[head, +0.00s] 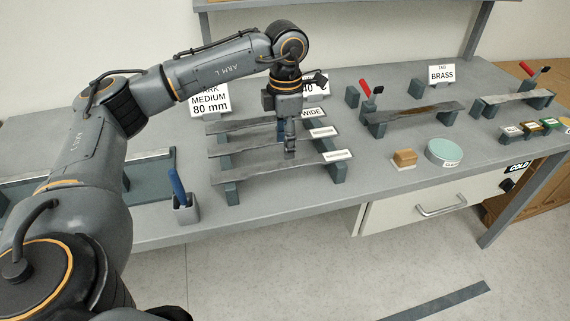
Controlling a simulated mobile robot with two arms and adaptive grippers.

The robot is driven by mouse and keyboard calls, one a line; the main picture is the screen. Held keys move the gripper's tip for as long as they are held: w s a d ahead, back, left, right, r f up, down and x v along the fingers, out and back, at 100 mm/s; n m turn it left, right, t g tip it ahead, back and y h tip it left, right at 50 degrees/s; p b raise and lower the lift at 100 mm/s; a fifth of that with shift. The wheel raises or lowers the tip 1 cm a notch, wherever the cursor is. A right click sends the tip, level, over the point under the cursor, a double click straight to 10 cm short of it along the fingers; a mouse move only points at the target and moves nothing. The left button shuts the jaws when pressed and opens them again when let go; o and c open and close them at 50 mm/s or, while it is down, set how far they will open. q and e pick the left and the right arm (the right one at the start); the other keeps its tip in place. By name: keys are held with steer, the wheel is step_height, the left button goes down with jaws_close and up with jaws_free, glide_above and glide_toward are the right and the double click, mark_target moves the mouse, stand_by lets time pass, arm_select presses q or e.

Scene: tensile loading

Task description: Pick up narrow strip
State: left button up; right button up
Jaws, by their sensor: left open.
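A dark rack (232,193) on the bench holds three grey metal strips lying left to right. The back strip (222,127) has a label reading WIDE. The middle strip (235,148) and the front strip (250,172) carry white labels too small to read, so I cannot tell by text which is narrow. My left gripper (290,153) points down over the rack, its fingertips near the middle and front strips. It is open, with no strip seen lifted. It hides parts of the strips behind it. My right gripper is not in view.
A holder with a blue-handled tool (185,208) stands left of the rack. A sign reading MEDIUM 80 mm (209,101) stands behind.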

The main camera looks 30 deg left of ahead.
mark_target(285, 165)
arm_select(q)
steer(key=shift+a+f+p, duration=0.1)
steer(key=shift+f+p, duration=0.55)
steer(key=shift+f, duration=2.15)
steer(key=shift+c, duration=0.4)
steer(key=shift+w+r, duration=0.1)
jaws_close()
